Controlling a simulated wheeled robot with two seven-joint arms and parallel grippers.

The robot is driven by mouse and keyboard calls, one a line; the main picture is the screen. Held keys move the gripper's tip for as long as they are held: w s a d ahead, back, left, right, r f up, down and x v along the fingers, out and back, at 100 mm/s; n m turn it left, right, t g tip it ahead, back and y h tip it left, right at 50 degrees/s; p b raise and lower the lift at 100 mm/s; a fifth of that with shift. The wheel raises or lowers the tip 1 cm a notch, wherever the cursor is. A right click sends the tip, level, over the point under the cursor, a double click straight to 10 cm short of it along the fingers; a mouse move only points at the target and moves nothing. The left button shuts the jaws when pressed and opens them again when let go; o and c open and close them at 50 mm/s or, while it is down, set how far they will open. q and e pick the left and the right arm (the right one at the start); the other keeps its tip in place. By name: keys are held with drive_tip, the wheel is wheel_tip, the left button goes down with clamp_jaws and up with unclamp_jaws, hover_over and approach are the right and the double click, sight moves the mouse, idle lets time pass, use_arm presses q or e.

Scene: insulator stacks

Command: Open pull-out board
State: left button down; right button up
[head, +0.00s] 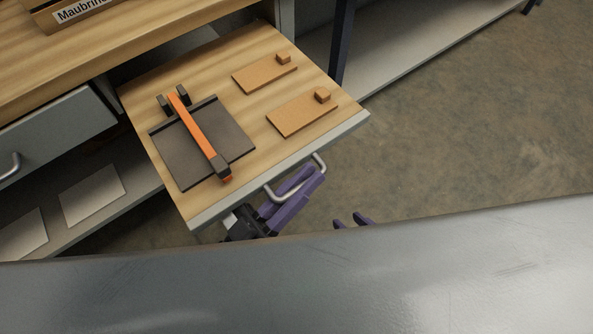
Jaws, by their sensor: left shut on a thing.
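The pull-out board (213,73) is a wooden board with a grey front edge, extended out from under the worktop. A silver bar handle (318,161) sits on its front edge. My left gripper (306,178), with purple fingers, is shut on this handle near its right part. Only the purple fingertips of my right gripper (350,221) show, low and to the right of the left one, with a gap between them; the rest is hidden. A dark plate with an orange-armed tool (195,127) and two orange-brown flat pieces with small blocks (265,74) (300,115) lie on the board.
A closed grey drawer (60,130) is left of the board. The wooden worktop (130,40) with a name sign (80,10) is above. A lower shelf with pale sheets (92,194) is at left. Open floor (470,120) lies right of the board, beside a dark leg (342,40).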

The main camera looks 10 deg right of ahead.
idle(0.3)
use_arm(q)
drive_tip(key=c, duration=2.1)
unclamp_jaws()
drive_tip(key=v, duration=1)
drive_tip(key=shift+s+a+f+b, duration=0.1)
drive_tip(key=shift+s+a+b, duration=0.05)
drive_tip(key=shift+b, duration=0.15)
